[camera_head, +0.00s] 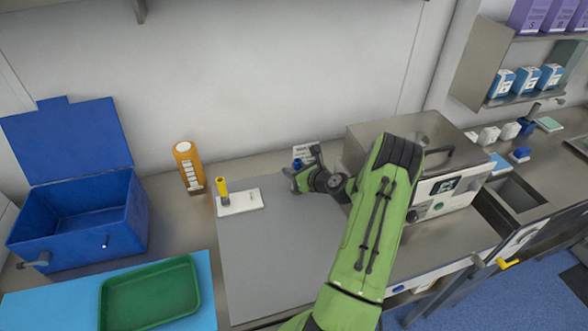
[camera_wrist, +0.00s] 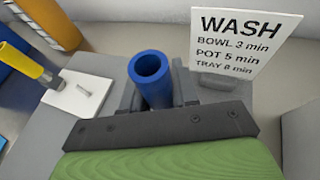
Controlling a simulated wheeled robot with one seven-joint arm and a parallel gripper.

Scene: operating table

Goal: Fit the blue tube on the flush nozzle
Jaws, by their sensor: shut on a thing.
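My gripper (camera_head: 297,174) is shut on a blue tube (camera_wrist: 155,88), which stands between the fingers with its open end toward the wrist camera. Only a small part of the blue tube (camera_head: 297,163) shows in the head view. A white plate (camera_head: 240,204) lies to the left of my gripper, apart from it. On the plate stand a yellow tube (camera_head: 222,189) on a grey post and a small bare metal peg (camera_wrist: 84,90), which looks like a nozzle. I cannot tell for sure that this peg is the flush nozzle.
A WASH sign (camera_wrist: 240,42) stands behind my gripper. A metal appliance (camera_head: 440,190) stands close at right. The grey mat (camera_head: 270,265) is clear in front.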

